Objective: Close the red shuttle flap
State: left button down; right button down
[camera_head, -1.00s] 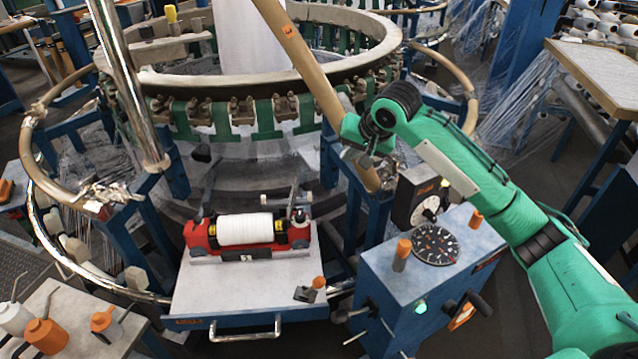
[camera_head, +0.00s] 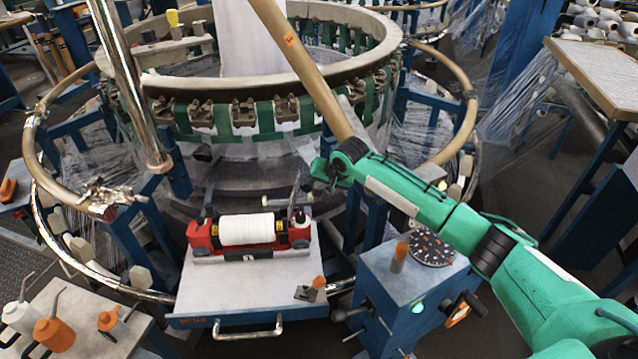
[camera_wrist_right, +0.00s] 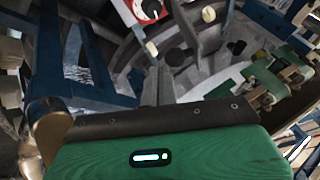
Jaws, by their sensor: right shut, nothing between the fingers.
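The red shuttle (camera_head: 202,235) sits on the grey tray table (camera_head: 245,285) in the head view, with a white bobbin (camera_head: 247,229) lying in it. A thin grey upright piece (camera_head: 295,190), possibly the flap, stands tilted at the shuttle's right end. My right gripper (camera_head: 313,184) is just above and right of that end, close to this piece; I cannot tell whether they touch. In the wrist view the shut fingers (camera_wrist_right: 158,87) show with nothing between them, and I cannot make out the shuttle. My left gripper is not in view.
The round loom ring (camera_head: 260,95) stands behind the shuttle, with a slanted tan tube (camera_head: 305,65) near my right arm. A blue control box (camera_head: 400,285) with a dial stands to the right. A small orange-capped piece (camera_head: 317,285) lies at the tray's front right.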

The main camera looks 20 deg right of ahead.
jog(key=shift+x, duration=0.8)
jog(key=shift+r, duration=0.1)
